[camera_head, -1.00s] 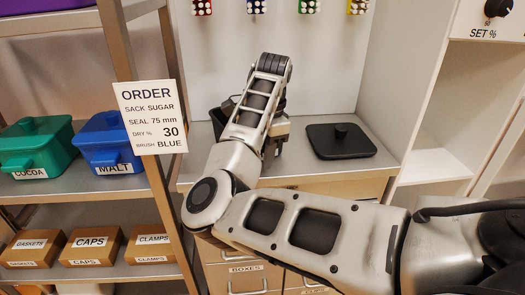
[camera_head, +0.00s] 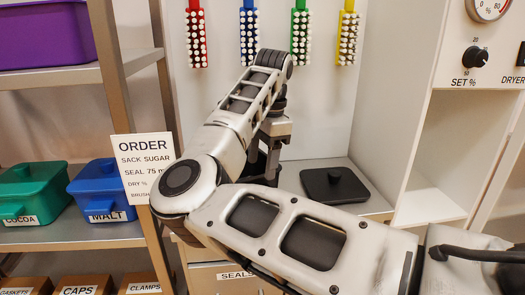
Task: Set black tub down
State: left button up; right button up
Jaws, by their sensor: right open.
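My right gripper (camera_head: 264,160) is open and points down over the counter, just left of the black lid. Its dark fingers show partly behind my right arm. The black tub cannot be made out for certain; my arm covers the counter where its dark shape showed earlier. My left gripper is not in view.
Red, blue, green and yellow brushes (camera_head: 300,35) hang on the back wall. An order card (camera_head: 145,165) is on the shelf post at left. Green cocoa (camera_head: 32,188) and blue malt (camera_head: 100,190) tubs stand on the shelf. A white cabinet (camera_head: 440,150) bounds the right.

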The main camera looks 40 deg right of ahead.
jog(key=shift+d+r, duration=0.1)
jog(key=shift+r, duration=0.65)
jog(key=s+d+f+m+g+h, duration=0.2)
jog(key=s+d+m+g+h, duration=0.6)
jog(key=d, duration=0.8)
jog(key=s+d+r+m+h, duration=0.2)
jog(key=s+r+h, duration=0.5)
jog(key=h, duration=0.4)
jog(key=w+a+r+n+t+h, duration=0.4)
jog(key=w+a+n+t+h, duration=0.45)
jog(key=t, duration=0.55)
jog(key=w+a+f+n+t+y, duration=0.3)
jog(key=a+f+n+t+y, duration=0.45)
jog(key=n+y, duration=0.35)
jog(key=w+a+f+n+t+y, duration=0.3)
jog(key=a+f+n+t+y, duration=0.5)
jog(key=n+y, duration=0.25)
jog(key=s+a+f+n+g+y, duration=0.2)
jog(key=s+a+f+g+y, duration=0.2)
jog(key=a+f+y, duration=0.6)
jog(key=s+a+f+g+h, duration=0.1)
jog(key=s+a+f+g, duration=0.2)
jog(key=s+f, duration=0.4)
jog(key=s+a+f+g, duration=0.3)
jog(key=s+f+g, duration=0.2)
jog(key=s+f, duration=0.2)
notch_tip(320, 180, down, 2)
jog(key=shift+s+f+h, duration=0.15)
jog(key=shift+f+h, duration=0.05)
jog(key=shift+h, duration=0.2)
